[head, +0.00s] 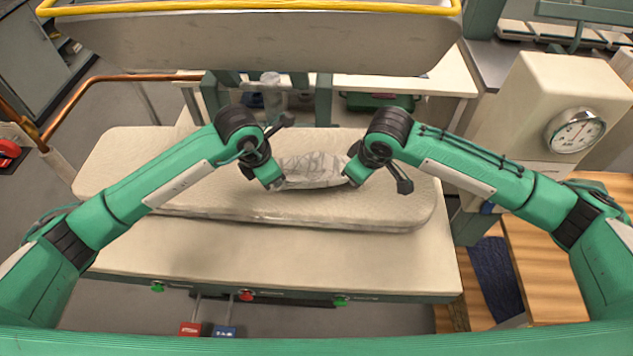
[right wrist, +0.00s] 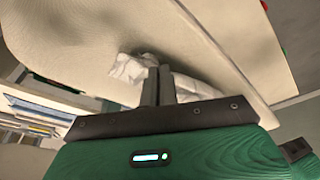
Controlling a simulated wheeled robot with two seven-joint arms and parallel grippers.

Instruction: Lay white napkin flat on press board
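The white napkin (head: 313,170) is crumpled and bunched on the pale padded press board (head: 400,208), between my two grippers. In the right wrist view the napkin (right wrist: 195,86) shows on both sides of my right fingers. My left gripper (head: 277,184) points down at the napkin's left end; its fingertips are too small and hidden to tell if they grip. My right gripper (head: 350,181) is at the napkin's right end. In the right wrist view its fingers (right wrist: 158,85) are close together with cloth at them, so it looks shut on the napkin.
The raised upper press head (head: 260,45) with a yellow bar (head: 250,6) hangs above and behind the board. A cream housing with a dial gauge (head: 574,131) stands at right. A copper rail (head: 90,88) runs at left. The board's left part is bare.

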